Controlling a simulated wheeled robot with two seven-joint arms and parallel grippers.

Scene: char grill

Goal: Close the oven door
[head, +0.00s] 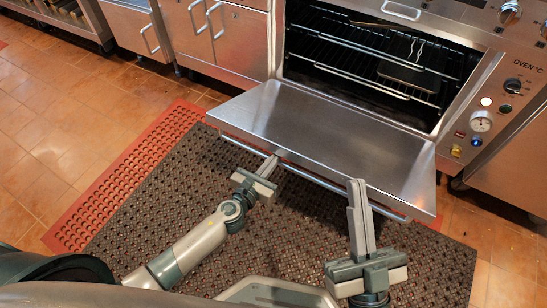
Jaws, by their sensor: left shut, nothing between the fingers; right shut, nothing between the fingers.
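The oven door (330,142) is hinged down and open, a steel panel lying roughly level in front of the dark oven cavity (350,75). Its bar handle (318,181) runs along the near edge. My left gripper (272,160) is shut and empty, with its fingertips at the handle near the left-middle of the door edge. My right gripper (356,184) is shut and empty, its fingertips at the near edge of the door, right of centre. I cannot tell whether either one touches the door or handle.
Wire racks and a dark tray (410,77) are inside the oven. A control panel (490,110) with knobs and a gauge is to its right. Steel cabinets (225,40) stand left. A dark perforated mat (180,180) and a red mat (105,190) cover the tiled floor.

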